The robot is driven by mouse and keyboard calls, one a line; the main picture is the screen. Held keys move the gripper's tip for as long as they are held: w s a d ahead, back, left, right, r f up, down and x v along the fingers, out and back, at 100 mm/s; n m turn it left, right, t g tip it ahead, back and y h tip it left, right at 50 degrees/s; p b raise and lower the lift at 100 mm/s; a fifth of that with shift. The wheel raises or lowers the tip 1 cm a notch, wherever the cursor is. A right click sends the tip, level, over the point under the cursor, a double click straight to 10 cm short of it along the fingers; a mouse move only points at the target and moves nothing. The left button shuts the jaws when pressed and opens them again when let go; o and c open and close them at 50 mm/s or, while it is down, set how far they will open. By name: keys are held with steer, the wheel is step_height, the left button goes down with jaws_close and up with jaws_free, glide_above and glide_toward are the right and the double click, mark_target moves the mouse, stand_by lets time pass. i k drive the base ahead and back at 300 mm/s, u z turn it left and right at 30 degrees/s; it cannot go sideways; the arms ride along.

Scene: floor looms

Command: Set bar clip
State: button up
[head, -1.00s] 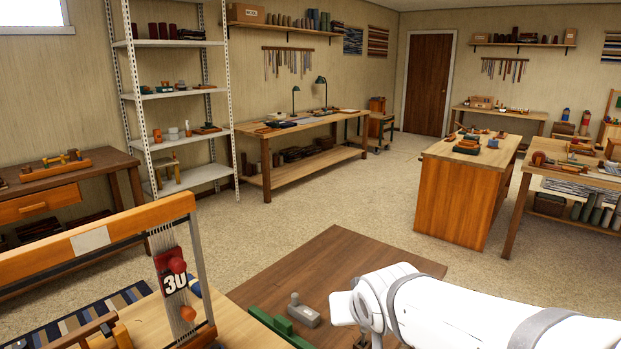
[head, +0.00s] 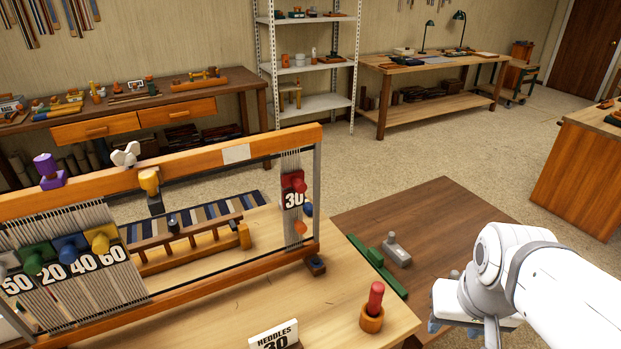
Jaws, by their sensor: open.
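The wooden loom frame (head: 200,160) stands on the light worktable at left. On its top bar sit a purple clip-like piece (head: 48,170) and a white winged piece (head: 126,155). A yellow knobbed piece (head: 150,184) hangs just below the bar. Which of these is the bar clip I cannot tell. Coloured knobs with tags 50, 20, 40 and 60 (head: 60,262) sit on the left threads. A red tag marked 30 (head: 294,196) is on the right threads. My gripper (head: 455,328) is open at lower right, over the dark brown table and apart from the loom; its tips are partly hidden.
A grey block with a knob (head: 397,252) and a green bar (head: 377,266) lie at the brown table's (head: 440,215) left edge. A red peg in a wooden cup (head: 373,308) and a "HEDDLES 30" card (head: 274,338) stand at the worktable's front.

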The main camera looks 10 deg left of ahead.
mark_target(149, 180)
steer(key=u, duration=0.95)
